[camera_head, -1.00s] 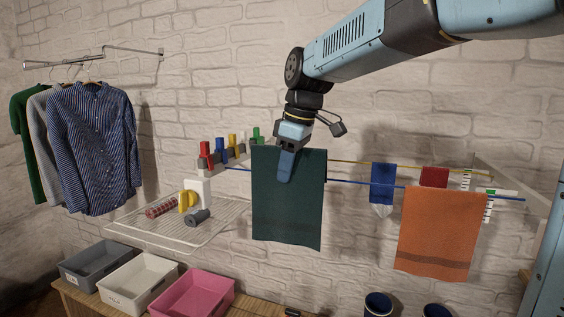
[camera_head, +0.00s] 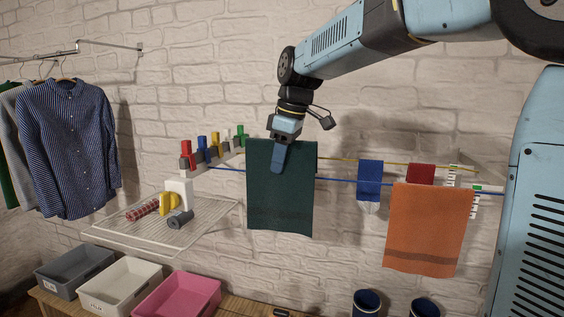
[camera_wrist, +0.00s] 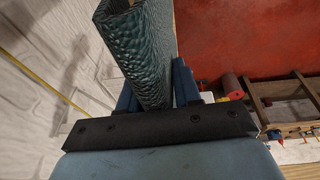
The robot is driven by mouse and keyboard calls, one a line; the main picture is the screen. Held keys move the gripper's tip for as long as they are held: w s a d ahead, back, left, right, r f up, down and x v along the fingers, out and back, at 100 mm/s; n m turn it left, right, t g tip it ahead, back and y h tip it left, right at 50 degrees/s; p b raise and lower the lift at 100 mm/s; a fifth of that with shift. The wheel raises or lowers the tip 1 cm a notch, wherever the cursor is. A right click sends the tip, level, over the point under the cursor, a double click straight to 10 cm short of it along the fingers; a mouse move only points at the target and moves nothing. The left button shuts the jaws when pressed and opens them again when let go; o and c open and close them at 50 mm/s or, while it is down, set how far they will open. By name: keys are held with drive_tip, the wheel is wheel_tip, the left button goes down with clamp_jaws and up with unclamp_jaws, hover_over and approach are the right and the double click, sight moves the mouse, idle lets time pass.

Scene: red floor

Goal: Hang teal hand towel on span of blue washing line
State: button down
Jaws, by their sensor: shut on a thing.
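The dark teal hand towel (camera_head: 281,200) hangs straight down from my gripper (camera_head: 279,158) in the head view. My gripper is shut on its top edge, near the middle. In the wrist view the towel (camera_wrist: 145,50) shows as a folded teal band between the fingers of my gripper (camera_wrist: 155,90). The blue washing line (camera_head: 335,179) runs to the right from behind the towel. The towel hides part of this line, and I cannot tell whether the two touch.
An orange towel (camera_head: 428,230), a blue cloth (camera_head: 370,180) and a red cloth (camera_head: 420,174) hang at the right. A yellow line (camera_head: 338,159) runs behind. A wire rack (camera_head: 215,222) and a pink bin (camera_head: 178,299) stand left. The blue line is bare between teal towel and blue cloth.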

drive_tip(key=shift+w+d+f, duration=0.1)
drive_tip(key=shift+w+d, duration=0.2)
drive_tip(key=shift+w, duration=0.5)
drive_tip(key=shift+w+d, duration=0.25)
drive_tip(key=shift+w, duration=0.5)
drive_tip(key=shift+f, duration=4.2)
